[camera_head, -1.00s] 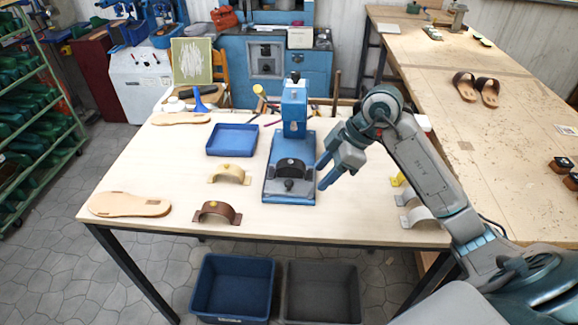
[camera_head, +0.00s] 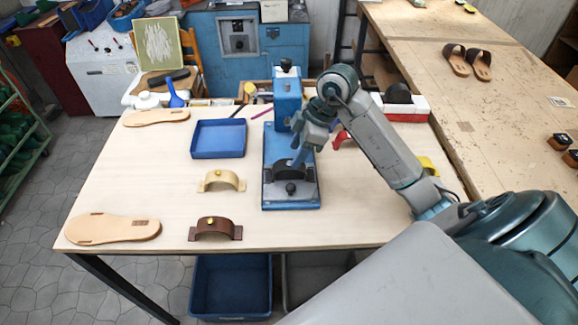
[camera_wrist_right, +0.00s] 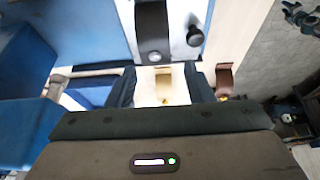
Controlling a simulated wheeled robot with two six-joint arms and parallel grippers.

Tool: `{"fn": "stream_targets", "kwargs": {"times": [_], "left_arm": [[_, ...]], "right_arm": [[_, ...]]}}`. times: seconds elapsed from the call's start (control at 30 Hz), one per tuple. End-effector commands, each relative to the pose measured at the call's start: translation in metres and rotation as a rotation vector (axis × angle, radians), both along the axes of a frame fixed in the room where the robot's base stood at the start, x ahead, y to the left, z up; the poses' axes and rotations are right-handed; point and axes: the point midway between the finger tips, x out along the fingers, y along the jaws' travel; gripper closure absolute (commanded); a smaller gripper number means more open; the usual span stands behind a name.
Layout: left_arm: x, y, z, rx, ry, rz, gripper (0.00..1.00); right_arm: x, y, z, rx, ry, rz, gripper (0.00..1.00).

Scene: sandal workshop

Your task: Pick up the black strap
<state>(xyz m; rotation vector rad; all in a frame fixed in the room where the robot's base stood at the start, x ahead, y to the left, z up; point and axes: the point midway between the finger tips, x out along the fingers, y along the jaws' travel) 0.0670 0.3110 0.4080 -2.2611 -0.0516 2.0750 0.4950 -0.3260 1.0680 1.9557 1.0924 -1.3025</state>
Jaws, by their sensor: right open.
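The black strap (camera_head: 287,171) is arched over the plate of the blue press (camera_head: 307,197), just in front of its column. In the right wrist view the black strap (camera_wrist_right: 152,20) shows at the top, with a round silver stud on it. My right gripper (camera_head: 299,161) is at the press, close to the right end of the strap, and partly covers it. In the right wrist view the jaws of my right gripper (camera_wrist_right: 162,88) are apart with nothing held. I cannot tell whether they touch the strap. My left gripper is not in view.
A blue tray (camera_head: 218,139), a tan strap (camera_head: 221,181) and a brown strap (camera_head: 215,229) lie left of the press. Two tan soles (camera_head: 113,229) lie farther left. A red clamp-like thing (camera_head: 342,139) and a black-topped block (camera_head: 398,95) are behind my right arm.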

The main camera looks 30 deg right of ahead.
Motion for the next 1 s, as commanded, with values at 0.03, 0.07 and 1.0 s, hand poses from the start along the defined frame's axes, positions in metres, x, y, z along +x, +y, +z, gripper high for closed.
{"fn": "stream_targets", "kwargs": {"times": [0.03, 0.07, 1.0], "left_arm": [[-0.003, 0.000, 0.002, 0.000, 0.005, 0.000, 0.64], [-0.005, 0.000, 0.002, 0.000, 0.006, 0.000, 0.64], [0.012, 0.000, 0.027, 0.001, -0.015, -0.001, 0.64]], "right_arm": [[0.001, 0.002, -0.003, 0.002, 0.001, -0.001, 0.53], [0.001, 0.003, -0.005, 0.001, 0.000, 0.000, 0.53], [0.012, 0.014, -0.057, -0.001, -0.001, 0.001, 0.86]]}}
